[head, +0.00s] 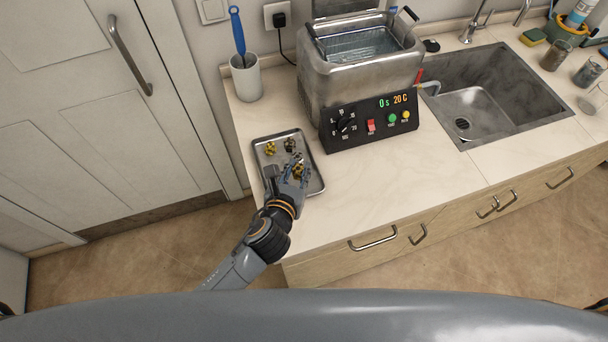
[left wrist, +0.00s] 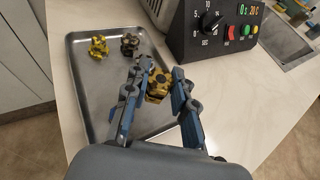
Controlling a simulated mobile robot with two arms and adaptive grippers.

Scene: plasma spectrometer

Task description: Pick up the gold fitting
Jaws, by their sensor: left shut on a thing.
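A gold fitting (left wrist: 158,86) with dark parts sits between the two fingers of my left gripper (left wrist: 160,80) in the left wrist view. The fingers are closed on its sides. In the head view my left gripper (head: 291,172) reaches over the metal tray (head: 316,182), and the held fitting is partly hidden. I cannot tell whether it still touches the tray. Another gold fitting (left wrist: 98,46) and a dark bronze fitting (left wrist: 130,45) stand in the tray's far part. My right gripper is not in view.
A steel ultrasonic bath (head: 350,75) with a dark control panel stands just behind the tray. A white cup (head: 247,80) with a blue-handled brush stands at the back left. A sink (head: 475,95) lies to the right. The counter right of the tray is clear.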

